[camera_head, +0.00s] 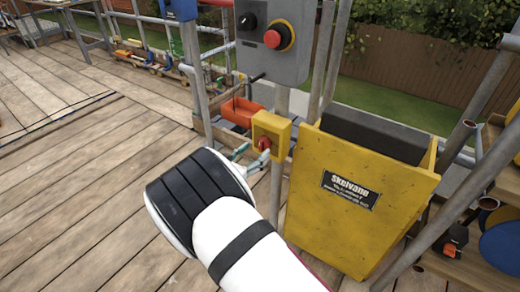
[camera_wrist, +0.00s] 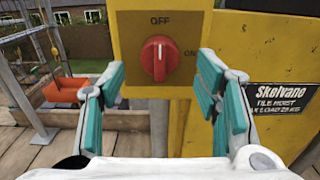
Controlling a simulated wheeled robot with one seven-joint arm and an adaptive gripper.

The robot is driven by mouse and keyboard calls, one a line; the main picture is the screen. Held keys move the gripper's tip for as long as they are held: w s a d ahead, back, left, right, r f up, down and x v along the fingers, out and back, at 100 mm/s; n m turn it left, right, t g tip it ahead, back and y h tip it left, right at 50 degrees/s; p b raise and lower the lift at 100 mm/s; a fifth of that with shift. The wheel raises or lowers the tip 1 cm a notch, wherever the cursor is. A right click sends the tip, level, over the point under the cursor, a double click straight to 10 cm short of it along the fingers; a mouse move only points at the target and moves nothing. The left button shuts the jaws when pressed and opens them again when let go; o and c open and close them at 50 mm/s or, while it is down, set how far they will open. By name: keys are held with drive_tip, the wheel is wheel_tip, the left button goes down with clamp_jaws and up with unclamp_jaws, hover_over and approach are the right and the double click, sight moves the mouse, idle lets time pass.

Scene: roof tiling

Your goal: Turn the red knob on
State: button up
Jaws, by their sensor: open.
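The red knob (camera_wrist: 158,59) sits on a yellow switch box (camera_wrist: 123,43) marked OFF above and ON to the right. Its white line stands about upright, towards OFF. The knob also shows in the head view (camera_head: 264,143), on the box fixed to a grey post. My gripper (camera_wrist: 153,92) is open, with its teal-padded fingers on either side of the knob. The fingers look apart from the knob, and nothing is held. In the head view, my gripper (camera_head: 246,159) is just left of the knob, partly hidden by my wrist.
A yellow tile hoist bin (camera_head: 322,225) stands close to the right of the box. Above is a grey control box (camera_head: 290,62) with a red button (camera_head: 278,36) and a black knob (camera_head: 248,21). An orange object (camera_head: 240,112) lies behind.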

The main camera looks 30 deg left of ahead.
sight(260, 147)
drive_tip(key=shift+w+d, duration=0.1)
drive_tip(key=shift+w, duration=1.65)
drive_tip(key=c, duration=1.2)
